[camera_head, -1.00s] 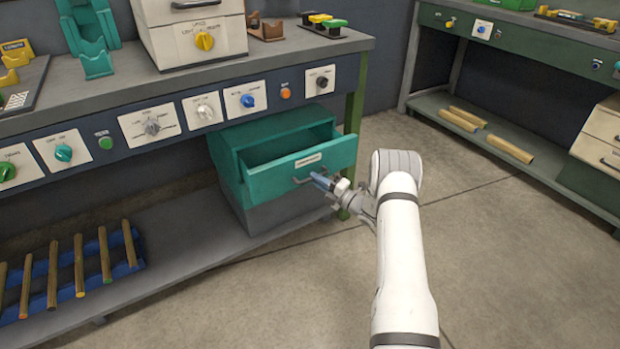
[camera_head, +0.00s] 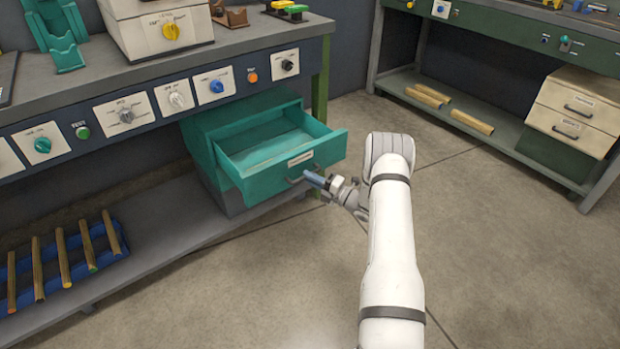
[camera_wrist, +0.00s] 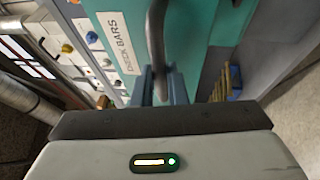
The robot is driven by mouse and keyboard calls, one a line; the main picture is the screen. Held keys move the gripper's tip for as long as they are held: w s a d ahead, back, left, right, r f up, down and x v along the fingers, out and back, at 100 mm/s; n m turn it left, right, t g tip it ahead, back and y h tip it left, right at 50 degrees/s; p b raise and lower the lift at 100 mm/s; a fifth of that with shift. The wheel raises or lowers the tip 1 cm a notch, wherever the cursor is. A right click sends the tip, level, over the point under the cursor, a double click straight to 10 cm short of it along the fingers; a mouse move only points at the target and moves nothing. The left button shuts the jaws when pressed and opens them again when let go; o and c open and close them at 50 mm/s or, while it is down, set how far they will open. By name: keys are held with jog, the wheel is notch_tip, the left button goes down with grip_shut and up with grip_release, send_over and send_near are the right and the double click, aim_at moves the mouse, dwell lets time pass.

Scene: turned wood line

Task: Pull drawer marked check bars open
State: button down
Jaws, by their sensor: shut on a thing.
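The teal drawer (camera_head: 270,168) under the bench on the left stands pulled out, and its inside looks empty. Its front carries a white label (camera_head: 300,158), which reads as check bars in the wrist view (camera_wrist: 117,43). A dark bar handle (camera_wrist: 155,40) runs across the drawer front. My gripper (camera_head: 316,181) is at the front of the drawer, shut on this handle. In the wrist view my gripper's blue-grey fingers (camera_wrist: 160,86) close around the handle's near part. The exact contact is partly hidden by the fingers.
A blue rack (camera_head: 60,262) with several wooden bars lies on the lower shelf at left. The bench front (camera_head: 150,100) above the drawer carries knobs and buttons. A green bench (camera_head: 490,50) with cream drawers (camera_head: 572,110) stands at right. The floor between is clear.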

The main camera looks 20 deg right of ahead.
jog(key=c, duration=1.5)
grip_release()
jog(key=shift+o, duration=0.2)
jog(key=p+v, duration=0.1)
jog(key=v, duration=0.6)
jog(key=shift+s+d+f+p, duration=0.15)
jog(key=shift+s+d+p, duration=0.05)
jog(key=shift+s+p, duration=0.15)
jog(key=shift+w, duration=0.1)
